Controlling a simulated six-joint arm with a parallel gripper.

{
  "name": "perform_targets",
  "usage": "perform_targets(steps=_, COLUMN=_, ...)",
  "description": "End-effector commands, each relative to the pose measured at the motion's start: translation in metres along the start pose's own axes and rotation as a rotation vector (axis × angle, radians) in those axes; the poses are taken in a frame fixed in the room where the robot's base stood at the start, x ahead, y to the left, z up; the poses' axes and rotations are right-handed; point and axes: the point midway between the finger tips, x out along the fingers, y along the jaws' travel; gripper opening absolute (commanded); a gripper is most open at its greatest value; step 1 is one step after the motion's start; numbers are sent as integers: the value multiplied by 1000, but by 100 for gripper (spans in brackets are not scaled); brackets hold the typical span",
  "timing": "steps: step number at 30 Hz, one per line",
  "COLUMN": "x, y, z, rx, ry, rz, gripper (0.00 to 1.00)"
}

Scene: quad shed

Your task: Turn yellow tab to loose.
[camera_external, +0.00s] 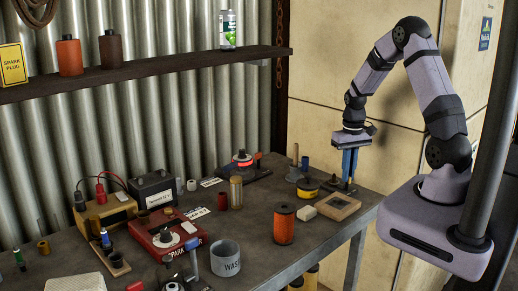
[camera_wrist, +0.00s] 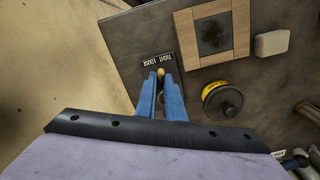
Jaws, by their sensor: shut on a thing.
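My gripper (camera_external: 348,178) points straight down at the right end of the bench, and its blue fingers also show in the wrist view (camera_wrist: 160,84). The fingers are close together on the yellow tab (camera_wrist: 160,72), whose tip shows between them. The tab stands at a dark label plate (camera_wrist: 158,60) lettered TIGHT and LOOSE, seen upside down. The tab's lower part is hidden by the fingers, so I cannot tell which word it points to.
A wooden frame with a dark mesh (camera_wrist: 213,34) lies close to the plate, with a pale block (camera_wrist: 272,43) beyond it. A yellow tin with a dark top (camera_wrist: 222,99) stands close on the right. An orange cylinder (camera_external: 284,224) stands farther left. The bench edge is near.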

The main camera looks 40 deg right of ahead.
Motion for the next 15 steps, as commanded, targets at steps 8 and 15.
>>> perform_targets(steps=8, x=-1, y=0, z=-1, rx=-230, ry=2, rz=0, gripper=0)
perform_targets(steps=15, x=-1, y=0, z=-1, rx=-364, ry=3, rz=0, gripper=0)
